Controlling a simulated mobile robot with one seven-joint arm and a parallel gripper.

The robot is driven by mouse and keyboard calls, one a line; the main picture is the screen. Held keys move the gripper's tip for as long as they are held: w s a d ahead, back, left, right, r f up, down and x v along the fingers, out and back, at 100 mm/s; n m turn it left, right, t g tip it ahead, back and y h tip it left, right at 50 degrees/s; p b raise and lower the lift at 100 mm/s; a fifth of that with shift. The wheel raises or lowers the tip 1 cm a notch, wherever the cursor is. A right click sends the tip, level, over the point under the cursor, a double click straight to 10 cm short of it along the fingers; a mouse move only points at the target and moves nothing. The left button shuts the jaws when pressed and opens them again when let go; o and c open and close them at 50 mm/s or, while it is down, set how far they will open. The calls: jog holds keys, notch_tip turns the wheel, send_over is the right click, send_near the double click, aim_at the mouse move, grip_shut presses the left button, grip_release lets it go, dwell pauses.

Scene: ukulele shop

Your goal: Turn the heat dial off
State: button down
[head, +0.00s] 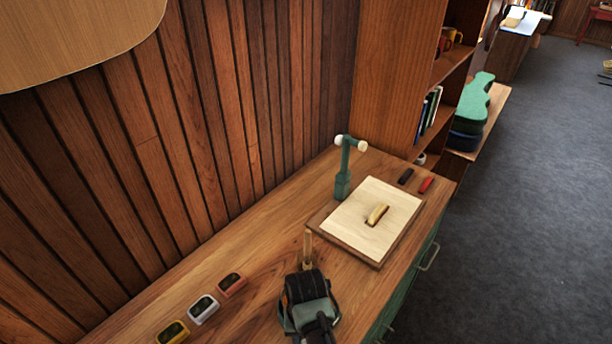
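No heat dial can be made out in the head view. My gripper (306,276) is at the bottom centre, low over the wooden bench, seen from behind with its black body toward me. Its fingertips are mostly hidden, so I cannot tell whether it is open or shut. A slim upright tan piece (307,246) with a brass-coloured lower end shows just beyond my gripper; I cannot tell whether they touch. A green post (343,182) with a crossbar and white round ends stands farther back on the bench, well apart from my gripper.
A pale board (347,224) on a brown base holds a small yellowish block (377,213). Three small devices, yellow (172,332), white (203,310) and red (231,284), stand at left. Black (405,176) and red (426,184) pieces lie at the far end. A plank wall borders the bench.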

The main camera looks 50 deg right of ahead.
jog(key=n+p, duration=0.2)
jog(key=n, duration=0.3)
jog(key=shift+r, duration=0.1)
jog(key=n+p, duration=0.1)
jog(key=n, duration=0.3)
jog(key=shift+n, duration=0.3)
jog(key=n+p, duration=0.1)
jog(key=n, duration=0.3)
jog(key=shift+n, duration=0.3)
jog(key=n, duration=0.4)
jog(key=shift+w+n, duration=0.1)
jog(key=shift+n, duration=0.2)
jog(key=c, duration=0.6)
grip_release()
